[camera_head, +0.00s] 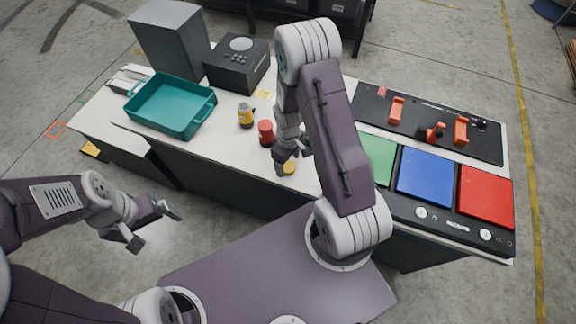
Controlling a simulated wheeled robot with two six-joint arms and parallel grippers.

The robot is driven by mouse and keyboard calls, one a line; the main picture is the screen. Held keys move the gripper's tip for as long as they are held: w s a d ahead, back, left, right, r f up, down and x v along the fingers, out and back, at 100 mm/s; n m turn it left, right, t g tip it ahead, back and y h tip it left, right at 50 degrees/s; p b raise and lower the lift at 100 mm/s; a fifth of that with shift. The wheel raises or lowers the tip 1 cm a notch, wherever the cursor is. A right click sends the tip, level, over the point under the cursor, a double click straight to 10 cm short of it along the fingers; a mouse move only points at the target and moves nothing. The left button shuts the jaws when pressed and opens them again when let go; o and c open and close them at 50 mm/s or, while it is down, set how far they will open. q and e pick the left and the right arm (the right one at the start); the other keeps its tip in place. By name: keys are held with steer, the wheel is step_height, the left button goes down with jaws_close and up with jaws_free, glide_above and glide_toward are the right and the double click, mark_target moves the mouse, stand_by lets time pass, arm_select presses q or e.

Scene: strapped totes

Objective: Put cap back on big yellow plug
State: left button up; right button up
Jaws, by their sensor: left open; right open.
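A small yellow round piece (289,168) sits near the front edge of the white table, right at my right gripper (293,158). I cannot tell whether it is the plug or its cap. My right gripper points down over it, open, and partly hides it. A yellow can-like object with dark bands (245,117) stands further back to the left, and a red cylinder (266,133) stands between the two. My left gripper (153,223) is open and empty, in front of the table over the floor.
A teal tote (168,124) stands on the left of the table (228,142). A dark box (240,63) and a grey box (171,38) are behind. Green (378,158), blue (426,176) and red (487,196) panels and a black board with orange handles (420,138) fill the right.

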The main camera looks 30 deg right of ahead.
steer(key=shift+w+f, duration=0.1)
steer(key=shift+f, duration=0.75)
steer(key=c, duration=1.4)
steer(key=shift+r, duration=0.1)
